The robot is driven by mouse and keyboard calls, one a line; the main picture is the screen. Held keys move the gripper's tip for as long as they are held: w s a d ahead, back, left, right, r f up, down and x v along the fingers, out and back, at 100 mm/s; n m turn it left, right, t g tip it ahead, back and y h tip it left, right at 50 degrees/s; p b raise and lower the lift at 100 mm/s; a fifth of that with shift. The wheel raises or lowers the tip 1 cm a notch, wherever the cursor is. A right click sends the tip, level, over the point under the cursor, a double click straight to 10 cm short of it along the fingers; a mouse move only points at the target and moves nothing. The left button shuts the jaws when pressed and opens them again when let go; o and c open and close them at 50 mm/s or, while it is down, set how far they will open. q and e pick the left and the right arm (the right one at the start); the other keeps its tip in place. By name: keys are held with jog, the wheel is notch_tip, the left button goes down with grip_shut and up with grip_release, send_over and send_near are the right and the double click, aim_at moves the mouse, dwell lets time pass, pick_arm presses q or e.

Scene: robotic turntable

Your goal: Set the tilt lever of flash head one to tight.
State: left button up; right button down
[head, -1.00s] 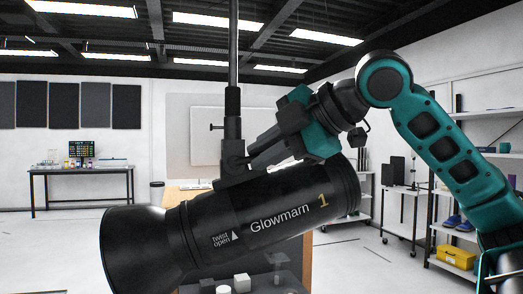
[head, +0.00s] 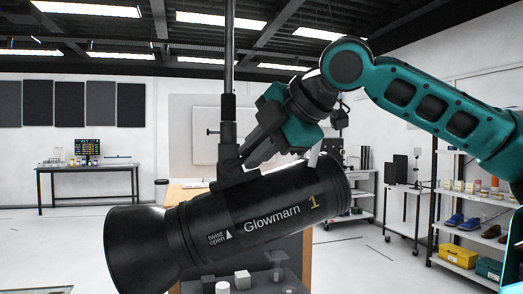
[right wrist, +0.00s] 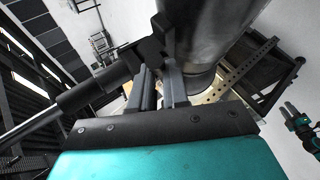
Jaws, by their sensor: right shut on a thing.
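Flash head one (head: 250,215) is a large black cylinder marked "Glowmarn 1", hanging tilted from a pole (head: 228,120), its wide end low at the left. My right gripper (head: 247,160) is at the bracket (head: 232,172) on top of the head, its fingers shut on the tilt lever. The lever is hidden between the fingers, so its setting cannot be read. In the right wrist view the fingers (right wrist: 164,84) reach the bracket (right wrist: 150,52) beside the dark cylinder (right wrist: 210,35). A small teal and black part, seemingly my left gripper (right wrist: 288,109), shows at that view's right edge; its jaws are unclear.
A wooden-sided bench (head: 307,262) with small blocks (head: 242,280) stands below the head. Shelves (head: 470,195) with shoes and bins stand at the right. A table (head: 90,168) stands far left. The air left of the pole is clear.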

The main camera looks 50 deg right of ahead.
dwell(0.5)
jog(key=c, duration=1.4)
grip_release()
jog(key=shift+s+r, duration=0.1)
jog(key=v, duration=1.2)
jog(key=shift+s+r, duration=0.2)
jog(key=shift+s, duration=0.1)
